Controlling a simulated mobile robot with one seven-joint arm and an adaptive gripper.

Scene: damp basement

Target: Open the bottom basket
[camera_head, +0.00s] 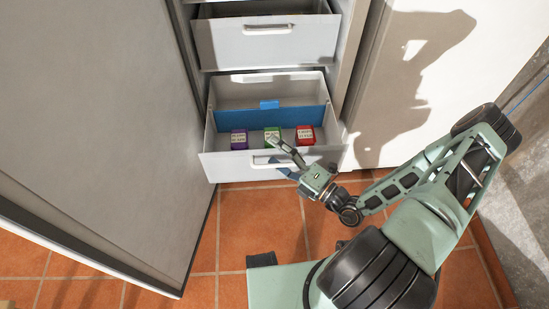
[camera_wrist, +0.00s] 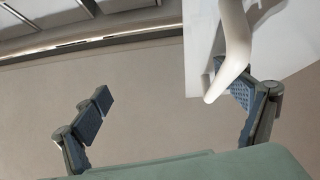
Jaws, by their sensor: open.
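The bottom basket (camera_head: 222,168) is a white drawer standing pulled out, its inside visible from above. Its pale bar handle (camera_head: 262,162) is on the front face; in the wrist view the handle (camera_wrist: 236,48) shows as a curved white bar. My gripper (camera_head: 288,157) is at the right part of this handle. In the wrist view my gripper (camera_wrist: 172,100) has its two dark fingers wide apart, with the handle's lower end between them, close to the right finger. I cannot tell whether they touch.
Purple (camera_head: 239,139), green (camera_head: 272,136) and red (camera_head: 305,135) boxes lie inside the basket before a blue divider (camera_head: 270,119). Another drawer (camera_head: 230,45) is above. A large open door (camera_head: 110,110) stands at left. Orange tiled floor (camera_head: 235,232) is clear in front.

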